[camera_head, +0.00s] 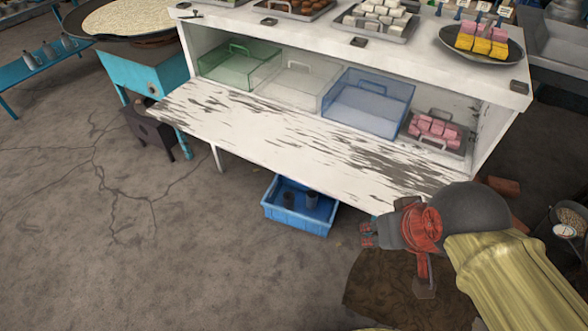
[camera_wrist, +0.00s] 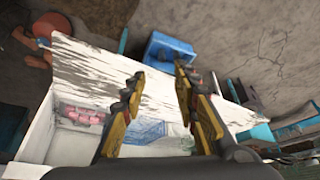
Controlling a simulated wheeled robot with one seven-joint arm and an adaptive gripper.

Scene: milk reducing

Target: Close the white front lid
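The white front lid (camera_head: 300,140) is a worn, paint-chipped panel folded down and open, sticking out from the front of the white cabinet (camera_head: 505,92). The lid also shows in the wrist view (camera_wrist: 98,66), where the cabinet opening lies below it. My gripper (camera_head: 368,234) is in front of the lid's right end, near its front edge and apart from it. In the wrist view my gripper (camera_wrist: 155,85) has its two fingers spread with nothing between them.
Inside the cabinet are a green bin (camera_head: 238,68), a clear bin (camera_head: 298,85), a blue bin (camera_head: 368,104) and a tray of pink blocks (camera_head: 435,130). A blue crate (camera_head: 300,207) stands on the floor under the lid. Trays of sweets sit on top.

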